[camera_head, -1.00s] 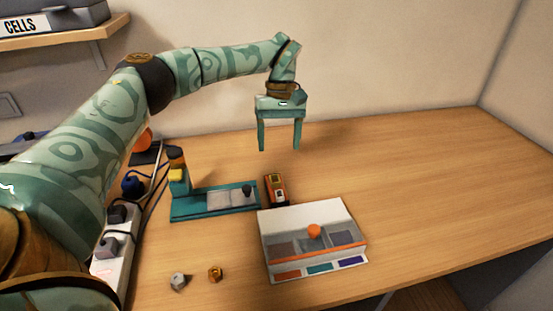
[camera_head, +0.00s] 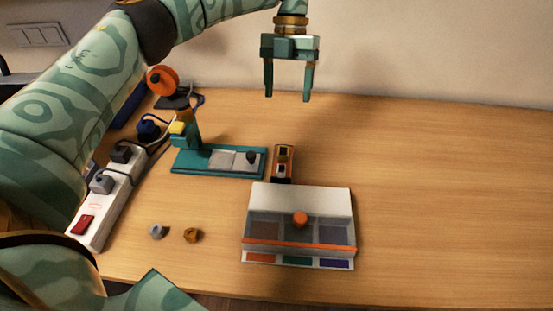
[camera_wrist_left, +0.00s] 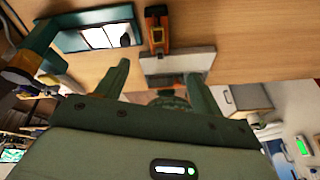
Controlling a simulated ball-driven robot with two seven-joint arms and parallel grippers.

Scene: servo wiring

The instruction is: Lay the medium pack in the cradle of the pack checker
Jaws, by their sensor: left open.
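A small orange and black pack (camera_head: 283,163) lies on the table just right of the pack checker. I take it to be the medium pack; no size mark is readable. It also shows in the wrist view (camera_wrist_left: 157,30). The pack checker (camera_head: 178,166) has a teal base, a grey bed with a small dark knob at its right end, and an upright post with a yellow block. My left gripper (camera_head: 288,97) is open and empty, held above the table beyond the pack. Its fingers also show in the wrist view (camera_wrist_left: 158,70). My right gripper is not in view.
A white tray (camera_head: 300,195) with several compartments, an orange knob (camera_head: 300,219) and coloured labels stands in front of the pack. A power strip (camera_head: 104,205) with plugs and cables lies left. Two small nut-like pieces (camera_head: 157,231) (camera_head: 192,235) lie in front. The table's right side is clear.

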